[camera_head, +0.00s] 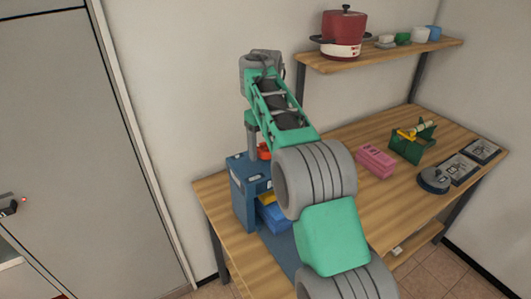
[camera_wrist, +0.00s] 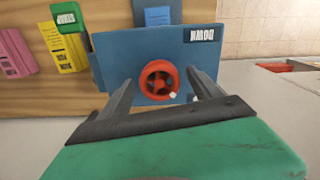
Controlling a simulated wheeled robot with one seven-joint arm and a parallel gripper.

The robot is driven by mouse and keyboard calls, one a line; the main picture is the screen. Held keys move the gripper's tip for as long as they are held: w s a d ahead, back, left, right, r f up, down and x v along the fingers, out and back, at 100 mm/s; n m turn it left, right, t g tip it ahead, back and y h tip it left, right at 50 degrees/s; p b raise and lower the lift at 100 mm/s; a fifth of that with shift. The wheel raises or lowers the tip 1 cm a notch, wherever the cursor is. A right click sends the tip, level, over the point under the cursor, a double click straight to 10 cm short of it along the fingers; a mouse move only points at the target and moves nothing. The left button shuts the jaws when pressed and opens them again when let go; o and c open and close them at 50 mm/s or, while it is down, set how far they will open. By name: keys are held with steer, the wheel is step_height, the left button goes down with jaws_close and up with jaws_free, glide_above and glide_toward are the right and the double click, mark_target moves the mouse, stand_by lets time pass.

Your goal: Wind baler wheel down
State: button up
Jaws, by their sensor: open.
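The blue baler (camera_head: 238,198) stands at the left end of the wooden table, partly behind my arm. Its red wheel (camera_head: 264,151) shows just above it. In the wrist view the red wheel (camera_wrist: 158,80) lies on the blue baler (camera_wrist: 120,55), with a small pale knob at its lower right rim. A label reading "DOWN" (camera_wrist: 202,34) appears upside down on the baler. My gripper (camera_wrist: 158,74) is open, with one finger to each side of the wheel. It holds nothing. I cannot tell whether a finger touches the wheel.
A pink block (camera_head: 375,160), a green device (camera_head: 413,147) and dark grey items lie along the table (camera_head: 345,135). A shelf (camera_head: 390,52) above carries a red pot (camera_head: 343,32) and small containers. The wall is close behind the baler. A grey door (camera_head: 85,150) stands left.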

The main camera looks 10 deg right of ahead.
steer(key=shift+r, duration=0.1)
steer(key=shift+c, duration=0.5)
steer(key=c, duration=1.3)
steer(key=shift+o, duration=0.2)
